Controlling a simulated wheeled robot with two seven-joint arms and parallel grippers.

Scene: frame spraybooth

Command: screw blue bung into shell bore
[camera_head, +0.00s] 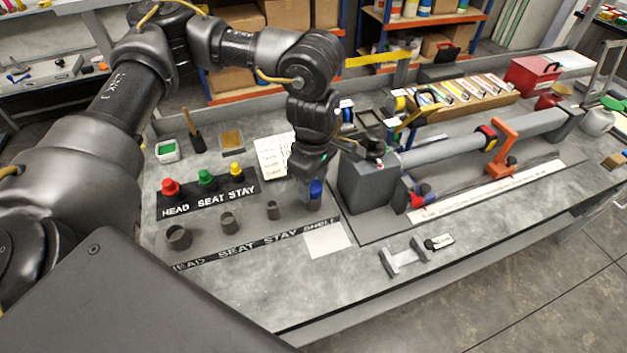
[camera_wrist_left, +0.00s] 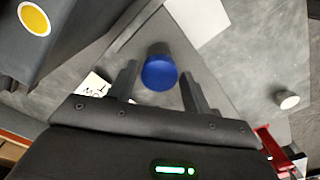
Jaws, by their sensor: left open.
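The blue bung (camera_head: 316,188) sits at the mouth of a grey cylinder, the shell bore (camera_head: 313,203), at the SHELL end of the labelled strip. In the left wrist view the blue bung (camera_wrist_left: 160,73) shows its round face, with the grey shell (camera_wrist_left: 158,48) behind it. How deep it sits cannot be told. My left gripper (camera_head: 306,186) is open above and around the bung. In the left wrist view its fingers (camera_wrist_left: 160,84) stand on either side of the bung, with gaps showing. My right gripper is not in view.
Red (camera_head: 170,187), green (camera_head: 206,178) and yellow (camera_head: 236,170) bungs stand on a black rack. Three open grey cylinders (camera_head: 228,222) stand left of the shell. A large grey clamp block (camera_head: 368,185) stands close on the right.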

